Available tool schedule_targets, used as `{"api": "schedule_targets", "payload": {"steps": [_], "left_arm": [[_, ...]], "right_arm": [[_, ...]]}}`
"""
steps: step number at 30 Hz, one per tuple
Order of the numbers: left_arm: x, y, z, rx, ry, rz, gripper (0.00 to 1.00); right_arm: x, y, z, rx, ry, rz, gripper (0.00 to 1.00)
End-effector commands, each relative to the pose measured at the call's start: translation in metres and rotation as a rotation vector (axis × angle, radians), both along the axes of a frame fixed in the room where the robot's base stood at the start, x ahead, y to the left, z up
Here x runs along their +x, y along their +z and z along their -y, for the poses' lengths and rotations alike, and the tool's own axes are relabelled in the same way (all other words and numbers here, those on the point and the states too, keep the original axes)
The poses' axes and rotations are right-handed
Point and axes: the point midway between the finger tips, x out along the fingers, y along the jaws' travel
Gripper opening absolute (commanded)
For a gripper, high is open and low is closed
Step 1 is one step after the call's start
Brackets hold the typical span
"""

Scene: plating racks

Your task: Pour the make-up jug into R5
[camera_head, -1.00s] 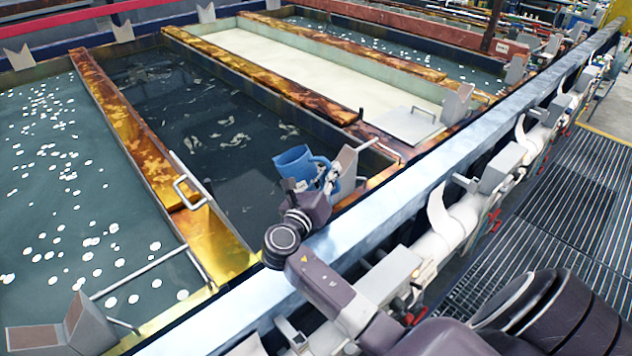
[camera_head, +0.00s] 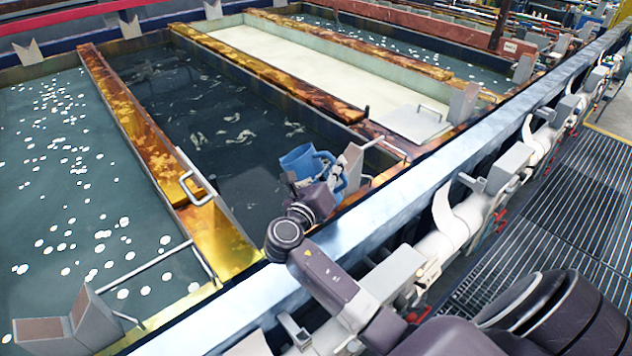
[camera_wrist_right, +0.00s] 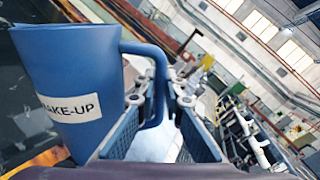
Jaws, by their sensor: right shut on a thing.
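The blue make-up jug (camera_head: 303,160) is held above the near edge of the dark tank (camera_head: 200,120), and it leans. In the right wrist view the jug (camera_wrist_right: 75,70) shows large at the left, with a white label reading "AKE-UP" in sight. My right gripper (camera_head: 330,182) is shut on the jug's handle; in the right wrist view its fingers (camera_wrist_right: 165,115) stand on both sides of the handle. The jug's contents are hidden. I cannot read an R5 mark on any tank. My left gripper is not in view.
A tank with floating white discs (camera_head: 60,190) lies at the left. A pale cream tank (camera_head: 300,70) lies beyond the dark one. A metal rail (camera_head: 400,215) and pipework run along the near side. A grated walkway (camera_head: 560,190) is at the right.

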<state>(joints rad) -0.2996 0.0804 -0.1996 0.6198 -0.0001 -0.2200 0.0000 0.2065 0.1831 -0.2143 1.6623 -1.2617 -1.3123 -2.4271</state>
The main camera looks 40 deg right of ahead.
Motion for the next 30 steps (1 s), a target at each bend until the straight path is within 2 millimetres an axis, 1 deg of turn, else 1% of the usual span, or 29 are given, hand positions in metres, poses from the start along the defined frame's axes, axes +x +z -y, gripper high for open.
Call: {"api": "schedule_targets", "payload": {"steps": [1,14,23,30], "left_arm": [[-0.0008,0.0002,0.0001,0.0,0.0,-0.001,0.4],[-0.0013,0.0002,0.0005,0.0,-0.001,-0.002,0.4],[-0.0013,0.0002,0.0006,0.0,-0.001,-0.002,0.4],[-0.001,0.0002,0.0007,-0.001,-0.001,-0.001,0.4]], "right_arm": [[0.0005,0.0033,0.0003,-0.003,0.0,0.006,0.0],[0.0007,0.0036,0.0001,-0.005,0.0,0.003,0.0],[0.0058,0.0099,-0.0025,-0.076,-0.001,-0.124,0.0],[0.0061,0.01,-0.0029,-0.083,0.0,-0.137,0.0]]}}
